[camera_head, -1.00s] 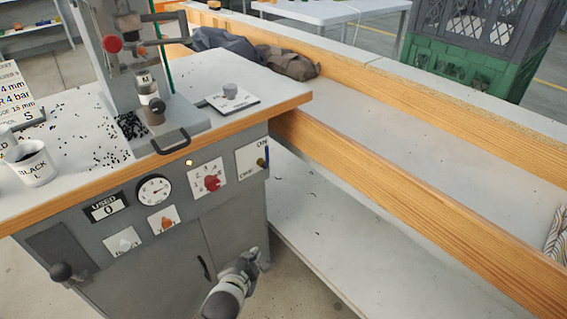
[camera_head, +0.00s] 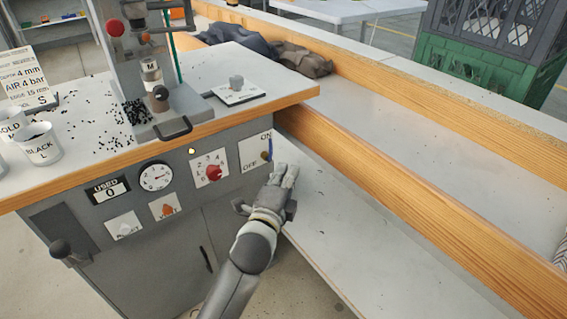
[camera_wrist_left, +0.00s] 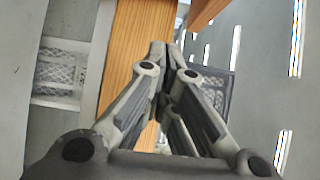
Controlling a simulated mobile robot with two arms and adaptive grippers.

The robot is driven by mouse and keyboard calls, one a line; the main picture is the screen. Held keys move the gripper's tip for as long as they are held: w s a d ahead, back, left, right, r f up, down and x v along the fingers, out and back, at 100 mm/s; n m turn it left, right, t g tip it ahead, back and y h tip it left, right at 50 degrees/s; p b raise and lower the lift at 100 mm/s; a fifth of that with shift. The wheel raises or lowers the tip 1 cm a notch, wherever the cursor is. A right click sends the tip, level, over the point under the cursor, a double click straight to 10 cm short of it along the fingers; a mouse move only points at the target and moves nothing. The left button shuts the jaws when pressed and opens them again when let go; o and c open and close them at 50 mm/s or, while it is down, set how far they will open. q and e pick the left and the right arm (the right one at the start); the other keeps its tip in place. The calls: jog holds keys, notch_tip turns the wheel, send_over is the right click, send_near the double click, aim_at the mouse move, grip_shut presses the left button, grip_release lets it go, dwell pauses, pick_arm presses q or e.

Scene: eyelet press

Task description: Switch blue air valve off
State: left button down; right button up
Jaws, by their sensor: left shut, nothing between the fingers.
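The blue air valve (camera_head: 270,147) sits on a white plate marked ON and OFF (camera_head: 252,157) at the right end of the press cabinet front. Its narrow blue handle stands about upright, near the ON mark, with a brass-coloured part beside it. My left gripper (camera_head: 286,171) is just below and right of the valve, with its fingers pointing up. It is shut and empty; whether it touches the handle I cannot tell. In the left wrist view the closed fingertips (camera_wrist_left: 162,47) lie in front of a wooden edge, and I cannot make out the valve. My right gripper is out of view.
A red selector knob (camera_head: 214,173), a pressure gauge (camera_head: 156,177) and a counter (camera_head: 108,190) share the cabinet front. The wooden table edge (camera_head: 215,121) overhangs above the valve. A wooden rail (camera_head: 400,190) and grey shelf (camera_head: 345,240) lie to the right.

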aim_at(270, 150)
pick_arm(q)
jog(key=b+x, duration=0.2)
jog(key=x, duration=0.7)
jog(key=a, duration=0.4)
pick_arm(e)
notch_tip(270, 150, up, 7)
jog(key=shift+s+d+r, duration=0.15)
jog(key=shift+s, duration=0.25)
pick_arm(q)
jog(key=shift+s+a+t+b, duration=0.1)
jog(key=shift+a+t+b, duration=0.05)
jog(key=shift+t+b, duration=0.2)
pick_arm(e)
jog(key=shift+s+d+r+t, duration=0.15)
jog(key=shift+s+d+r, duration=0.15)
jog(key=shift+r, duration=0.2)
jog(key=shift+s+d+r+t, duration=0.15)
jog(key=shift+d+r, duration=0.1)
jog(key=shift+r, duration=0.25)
